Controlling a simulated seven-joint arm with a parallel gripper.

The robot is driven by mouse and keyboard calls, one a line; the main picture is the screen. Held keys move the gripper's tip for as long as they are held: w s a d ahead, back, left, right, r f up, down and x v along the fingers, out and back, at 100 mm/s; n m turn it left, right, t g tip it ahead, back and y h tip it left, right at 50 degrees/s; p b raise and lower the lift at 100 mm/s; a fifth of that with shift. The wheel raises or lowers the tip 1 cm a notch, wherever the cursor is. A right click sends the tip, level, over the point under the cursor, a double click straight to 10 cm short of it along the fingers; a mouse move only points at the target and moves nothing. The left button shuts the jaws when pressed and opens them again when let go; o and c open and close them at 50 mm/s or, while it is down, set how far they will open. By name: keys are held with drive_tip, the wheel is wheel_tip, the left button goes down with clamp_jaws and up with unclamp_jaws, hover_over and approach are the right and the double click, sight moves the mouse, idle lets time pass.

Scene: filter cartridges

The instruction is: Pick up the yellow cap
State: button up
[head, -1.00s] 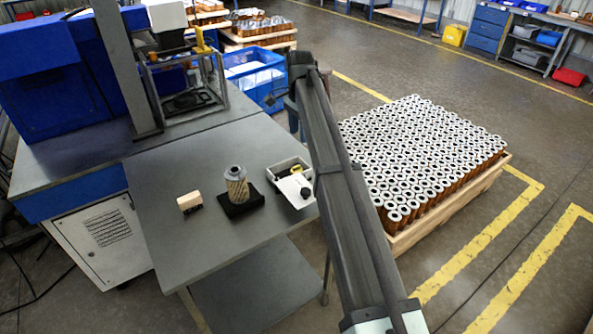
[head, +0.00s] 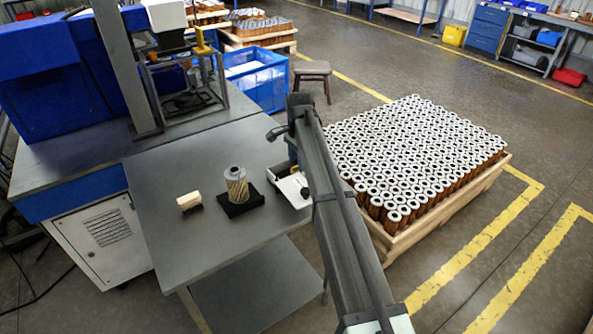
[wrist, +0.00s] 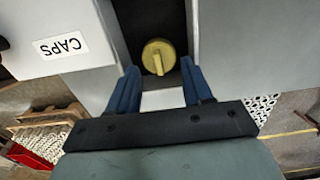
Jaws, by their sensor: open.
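The yellow cap (wrist: 158,57) is round with a raised bar across its top. In the wrist view it lies in a dark-floored compartment of the grey caps tray (wrist: 110,45), which carries a "CAPS" label. My gripper (wrist: 160,75) is open, its two blue fingers pointing toward the cap, one to each side of its line. The cap is just beyond the fingertips and nothing is held. In the head view the tray (head: 281,171) stands at the right edge of the grey table, and my arm hides part of it. The yellow cap cannot be made out there.
A filter cartridge (head: 236,183) stands upright on a black base (head: 240,207) left of the tray. A wooden-topped brush or block (head: 189,200) lies further left. A pallet of many cartridges (head: 390,252) is on the floor to the right. The table front is clear.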

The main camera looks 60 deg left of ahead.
drive_tip(key=shift+f, duration=0.5)
drive_tip(key=shift+c, duration=0.2)
drive_tip(key=c, duration=0.5)
drive_tip(key=shift+o, duration=0.2)
drive_tip(key=shift+r, duration=0.1)
